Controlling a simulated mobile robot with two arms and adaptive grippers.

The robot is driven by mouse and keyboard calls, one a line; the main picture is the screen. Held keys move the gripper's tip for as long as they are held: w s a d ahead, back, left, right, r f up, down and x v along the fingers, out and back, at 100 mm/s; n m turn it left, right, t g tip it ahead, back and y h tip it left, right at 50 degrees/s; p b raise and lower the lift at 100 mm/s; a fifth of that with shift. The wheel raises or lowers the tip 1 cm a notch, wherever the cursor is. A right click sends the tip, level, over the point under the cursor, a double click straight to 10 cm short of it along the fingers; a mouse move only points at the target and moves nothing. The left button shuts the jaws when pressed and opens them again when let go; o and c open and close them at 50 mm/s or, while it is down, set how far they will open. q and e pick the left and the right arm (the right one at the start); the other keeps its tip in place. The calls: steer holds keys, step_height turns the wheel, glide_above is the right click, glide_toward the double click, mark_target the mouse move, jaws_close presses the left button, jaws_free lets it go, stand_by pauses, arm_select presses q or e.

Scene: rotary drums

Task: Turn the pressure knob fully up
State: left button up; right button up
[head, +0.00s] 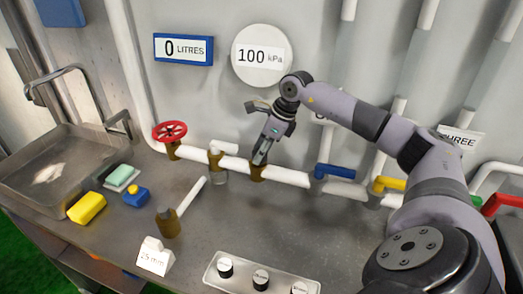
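The round white pressure gauge (261,56) on the back wall reads 100 kPa. My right gripper (262,156) points down at a brass fitting (257,173) on the white pipe, below the gauge. Its fingers overlap the fitting's top; I cannot tell whether they touch or grip anything. My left gripper is not in view.
A red handwheel (170,131) and blue (334,171), yellow (389,184) and red (500,204) lever handles sit along the pipe. A sink (60,170), yellow sponge (87,207) and 25 mm sign (154,257) are left. Bare counter (225,220) lies before the pipe.

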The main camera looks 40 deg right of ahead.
steer(key=c, duration=0.3)
steer(key=shift+c, duration=0.2)
steer(key=shift+m, duration=0.3)
steer(key=m+h+b, duration=0.1)
steer(key=m+b, duration=0.1)
steer(key=m, duration=0.1)
steer(key=shift+a+m+t+h, duration=0.1)
steer(key=shift+m+t+h, duration=0.3)
steer(key=m+h, duration=0.1)
steer(key=m, duration=0.1)
steer(key=m+b, duration=0.1)
steer(key=m, duration=0.1)
steer(key=shift+a+m+h, duration=0.15)
steer(key=shift+m+h, duration=0.15)
steer(key=shift+h, duration=0.1)
steer(key=m, duration=0.2)
steer(key=m+h+b, duration=0.1)
steer(key=m, duration=0.1)
steer(key=shift+a+g+h, duration=0.1)
steer(key=shift+g+h, duration=0.2)
steer(key=shift+g, duration=0.1)
steer(key=m, duration=0.2)
steer(key=m+g+h, duration=0.1)
steer(key=m, duration=0.2)
steer(key=shift+w+g, duration=0.1)
steer(key=shift+g, duration=0.2)
steer(key=shift+m, duration=0.4)
